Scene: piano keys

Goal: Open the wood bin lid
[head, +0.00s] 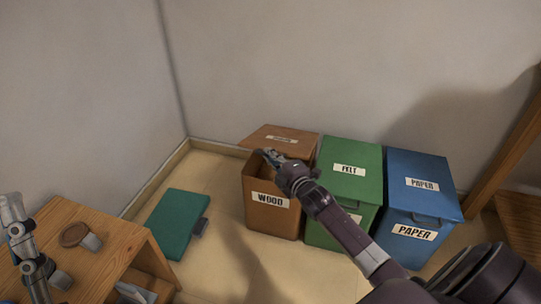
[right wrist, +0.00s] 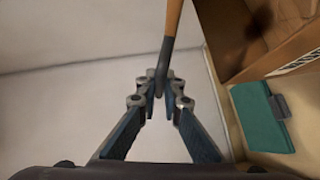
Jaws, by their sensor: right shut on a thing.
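The brown wood bin (head: 272,215) stands against the back wall with a "WOOD" label on its front. Its lid (head: 290,138) is raised and tilted back, and the dark inside of the bin shows below it. My right gripper (head: 268,156) is over the bin's opening at the lid's edge. In the right wrist view its fingers (right wrist: 160,92) are shut on the dark handle (right wrist: 164,62) of the lid, seen edge-on. The open bin (right wrist: 275,45) shows at the right there. My left gripper (head: 12,208) is at the far left, away from the bin; its jaws are unclear.
A green felt bin (head: 349,157) and a blue paper bin (head: 422,178), both lidded shut, stand to the right. A teal flat object (head: 176,222) lies on the floor left of the wood bin. A wooden table (head: 110,240) with small round items is at the lower left.

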